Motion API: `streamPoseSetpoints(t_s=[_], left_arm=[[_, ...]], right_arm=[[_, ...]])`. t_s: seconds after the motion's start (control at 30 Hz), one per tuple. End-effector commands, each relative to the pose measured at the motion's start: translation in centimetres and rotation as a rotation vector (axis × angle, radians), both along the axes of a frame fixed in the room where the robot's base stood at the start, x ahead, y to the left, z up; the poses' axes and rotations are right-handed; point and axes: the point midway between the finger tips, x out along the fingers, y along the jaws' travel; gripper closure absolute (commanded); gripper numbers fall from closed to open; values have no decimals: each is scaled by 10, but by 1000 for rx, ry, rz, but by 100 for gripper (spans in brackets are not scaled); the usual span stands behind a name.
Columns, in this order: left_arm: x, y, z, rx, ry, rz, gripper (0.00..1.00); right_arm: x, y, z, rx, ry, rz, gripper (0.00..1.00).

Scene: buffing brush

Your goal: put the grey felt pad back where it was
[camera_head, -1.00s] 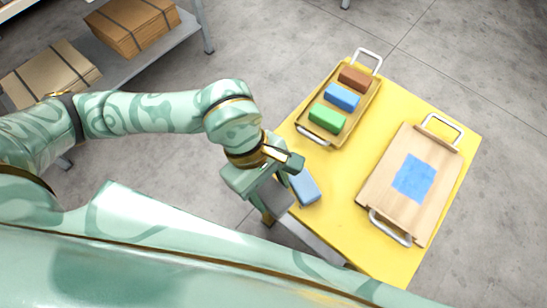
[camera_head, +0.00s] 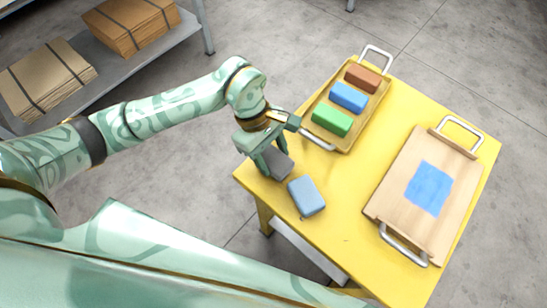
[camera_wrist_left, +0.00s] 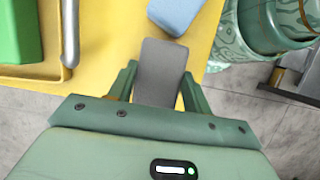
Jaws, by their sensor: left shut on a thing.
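The grey felt pad (camera_head: 278,163) is a flat dark-grey block between the fingers of my left gripper (camera_head: 270,160). The gripper is shut on it at the left corner of the yellow table. In the left wrist view the pad (camera_wrist_left: 161,68) sticks out beyond the fingers, over the table's edge. A light blue block (camera_head: 307,196) lies on the table just right of the pad, apart from it in the head view. The tan tray (camera_head: 347,147) holds a brown block (camera_head: 362,77), a blue block (camera_head: 348,97) and a green block (camera_head: 332,121) in a row. My right gripper is not in view.
A wooden board (camera_head: 403,193) with metal handles and a blue patch (camera_head: 429,187) lies on the right of the yellow table (camera_head: 345,205). The tray's near handle (camera_head: 318,140) is close to my left gripper. The table between tray and board is clear.

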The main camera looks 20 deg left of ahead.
Motion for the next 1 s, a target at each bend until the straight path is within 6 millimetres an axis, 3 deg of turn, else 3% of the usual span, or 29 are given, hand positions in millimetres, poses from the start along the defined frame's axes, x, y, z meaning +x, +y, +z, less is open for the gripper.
streamPoseSetpoints(t_s=[0.03,0.1,0.43,0.47,0.5,0.53,0.83,1.0], left_arm=[[-2,-1,-17,-2,11,-1,69],[-2,-1,-23,-1,8,0,69],[-1,0,-23,1,2,-1,69],[-1,0,-22,0,1,0,42],[-1,0,-22,0,1,0,31],[-1,0,-22,0,1,0,29],[-1,0,-19,-1,1,0,29],[4,9,7,3,-7,0,29]], right_arm=[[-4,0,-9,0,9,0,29],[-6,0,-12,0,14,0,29],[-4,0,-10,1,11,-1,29],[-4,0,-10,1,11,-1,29],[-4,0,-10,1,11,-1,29],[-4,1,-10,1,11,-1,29],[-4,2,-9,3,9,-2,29],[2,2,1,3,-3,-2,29]])
